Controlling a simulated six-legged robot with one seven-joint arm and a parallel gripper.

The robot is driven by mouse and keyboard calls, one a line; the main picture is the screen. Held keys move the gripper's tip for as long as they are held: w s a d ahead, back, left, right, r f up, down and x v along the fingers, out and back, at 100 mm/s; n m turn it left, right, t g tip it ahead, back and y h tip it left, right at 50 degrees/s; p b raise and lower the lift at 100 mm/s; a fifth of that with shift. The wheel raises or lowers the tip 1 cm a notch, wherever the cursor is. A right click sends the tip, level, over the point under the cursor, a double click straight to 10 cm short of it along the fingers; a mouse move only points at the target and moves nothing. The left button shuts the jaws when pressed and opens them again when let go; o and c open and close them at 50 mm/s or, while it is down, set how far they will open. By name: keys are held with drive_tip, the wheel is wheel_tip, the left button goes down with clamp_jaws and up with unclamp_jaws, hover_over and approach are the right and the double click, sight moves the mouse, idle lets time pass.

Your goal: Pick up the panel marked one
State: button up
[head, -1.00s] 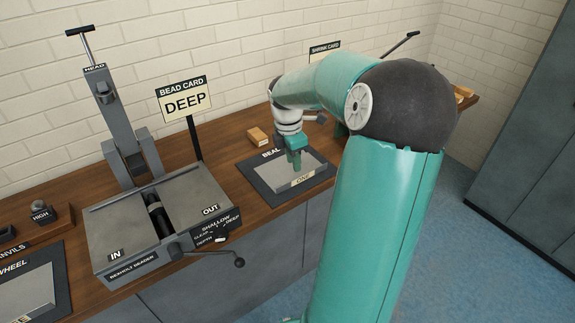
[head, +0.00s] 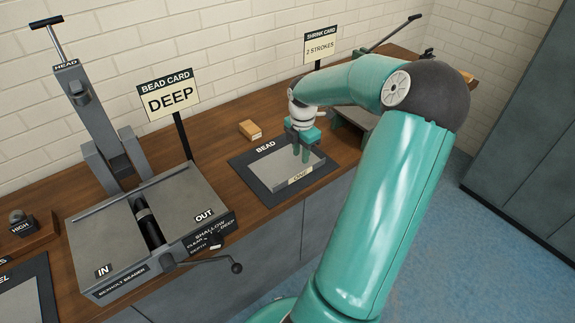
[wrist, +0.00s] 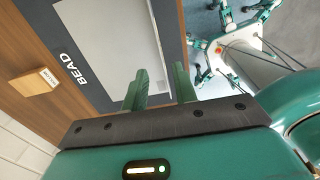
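The panel marked one (head: 273,167) is a flat grey sheet with a pale label at its front edge. It lies on the dark mat lettered BEAD (head: 250,178) on the wooden bench. My gripper (head: 302,160) points down over the panel's front right part, close to the label. In the wrist view the panel (wrist: 118,40) shows beyond the left finger, and its edge runs near the gap between the fingers. Whether the fingertips touch the panel, I cannot tell.
A bead machine (head: 150,225) with a front crank handle (head: 236,267) stands left of the mat. A small wooden block (head: 250,130) lies behind the mat. The bead card sign (head: 170,95) and shrink card sign (head: 320,45) stand at the back.

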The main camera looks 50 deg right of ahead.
wheel_tip(320, 180, down, 9)
drive_tip(key=shift+r, duration=0.2)
clamp_jaws()
